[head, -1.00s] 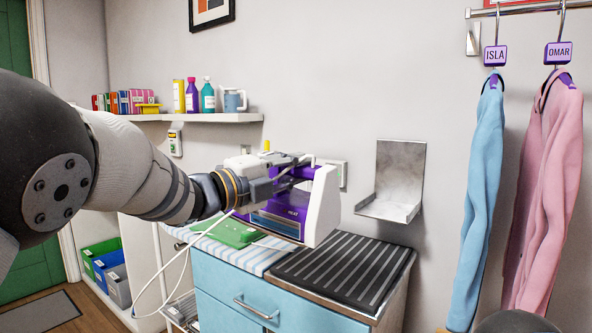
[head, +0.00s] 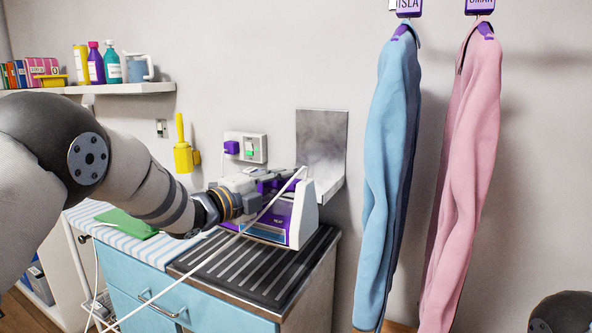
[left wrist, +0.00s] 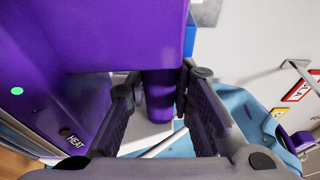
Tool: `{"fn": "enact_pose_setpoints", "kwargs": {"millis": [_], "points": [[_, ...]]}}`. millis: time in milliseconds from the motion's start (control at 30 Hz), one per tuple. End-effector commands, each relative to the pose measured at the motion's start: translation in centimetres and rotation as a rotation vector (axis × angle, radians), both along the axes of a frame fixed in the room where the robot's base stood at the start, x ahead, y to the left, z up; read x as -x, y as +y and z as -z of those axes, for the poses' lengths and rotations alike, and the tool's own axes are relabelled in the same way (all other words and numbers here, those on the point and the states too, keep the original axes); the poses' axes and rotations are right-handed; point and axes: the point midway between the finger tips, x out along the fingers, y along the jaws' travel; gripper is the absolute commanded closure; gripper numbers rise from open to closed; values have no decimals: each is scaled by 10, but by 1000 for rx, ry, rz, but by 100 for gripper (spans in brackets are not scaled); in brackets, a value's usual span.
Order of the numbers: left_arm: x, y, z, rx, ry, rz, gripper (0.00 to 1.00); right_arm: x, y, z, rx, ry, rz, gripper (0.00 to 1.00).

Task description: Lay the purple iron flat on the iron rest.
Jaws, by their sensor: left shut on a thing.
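The purple iron (head: 272,226), with a white end and a "HEAT" label, is held by my left gripper (head: 272,181). The left gripper is shut on its purple handle, which shows between the fingers in the left wrist view (left wrist: 158,95). The iron is over the rear part of a black ribbed pad (head: 235,268), which looks like the iron rest, on the blue cabinet. I cannot tell whether its underside touches the pad. The iron hides the pad's back part. My right gripper is not in view.
A metal bracket (head: 322,135) is on the wall close behind the iron. A white cord (head: 205,267) runs across the pad and cabinet front. A green folded cloth (head: 127,224) lies left. Blue (head: 385,190) and pink (head: 465,170) garments hang right.

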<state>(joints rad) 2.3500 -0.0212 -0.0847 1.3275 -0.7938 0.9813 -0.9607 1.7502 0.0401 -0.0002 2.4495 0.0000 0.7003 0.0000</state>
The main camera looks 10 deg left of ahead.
Motion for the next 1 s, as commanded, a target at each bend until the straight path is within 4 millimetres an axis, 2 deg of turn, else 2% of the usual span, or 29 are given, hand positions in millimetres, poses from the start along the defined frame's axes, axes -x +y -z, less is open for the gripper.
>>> {"fn": "enact_pose_setpoints", "kwargs": {"millis": [33,433,700,833,1000], "points": [[0,1,-6,2,-11,-1,100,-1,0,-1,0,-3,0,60],[4,0,-10,-1,-19,2,100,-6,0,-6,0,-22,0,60],[2,1,39,-2,-5,1,100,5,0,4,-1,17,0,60],[2,1,53,-1,-7,1,100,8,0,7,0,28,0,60],[2,0,62,-1,-11,1,100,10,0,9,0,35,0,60]]}}
